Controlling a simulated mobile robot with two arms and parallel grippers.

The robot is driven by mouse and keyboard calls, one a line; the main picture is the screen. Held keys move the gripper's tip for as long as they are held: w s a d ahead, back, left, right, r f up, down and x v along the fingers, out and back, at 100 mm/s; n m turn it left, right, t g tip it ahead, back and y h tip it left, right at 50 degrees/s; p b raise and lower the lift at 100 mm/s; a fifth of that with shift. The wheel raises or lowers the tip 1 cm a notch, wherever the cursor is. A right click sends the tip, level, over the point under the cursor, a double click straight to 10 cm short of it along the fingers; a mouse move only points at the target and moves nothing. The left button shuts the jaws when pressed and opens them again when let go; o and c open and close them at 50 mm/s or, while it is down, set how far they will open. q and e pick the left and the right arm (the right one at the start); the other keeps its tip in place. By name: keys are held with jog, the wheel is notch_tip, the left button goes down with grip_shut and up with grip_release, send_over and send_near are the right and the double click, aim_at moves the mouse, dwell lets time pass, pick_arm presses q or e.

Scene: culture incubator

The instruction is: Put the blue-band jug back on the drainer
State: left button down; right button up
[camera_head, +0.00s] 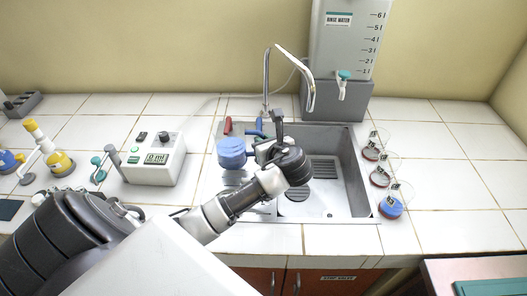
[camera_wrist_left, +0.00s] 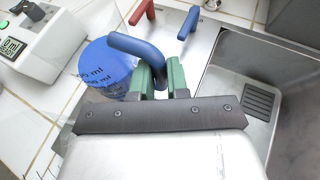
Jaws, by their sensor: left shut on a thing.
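The blue-band jug (camera_head: 232,150) is at the left side of the sink in the head view. My left gripper (camera_head: 268,146) is shut on that handle, seen between green fingertips in the left wrist view (camera_wrist_left: 162,82). The jug is over the steel drainer (camera_wrist_left: 190,48) left of the basin; I cannot tell whether it touches it. My arm hides part of the drainer. My right gripper is not in view.
The sink basin (camera_head: 340,185) lies right of the gripper. A tall tap (camera_head: 267,75) and red (camera_head: 228,125) and blue (camera_head: 259,124) handles stand behind. A white device (camera_head: 155,160) is on the left; several labelled glass vessels (camera_head: 390,206) are on the right.

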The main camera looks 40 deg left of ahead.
pick_arm(q)
jog(key=shift+f, duration=1.9)
jog(key=c, duration=1.1)
grip_release()
jog(key=shift+d+f, duration=0.1)
jog(key=v, duration=1.2)
jog(key=shift+d, duration=0.1)
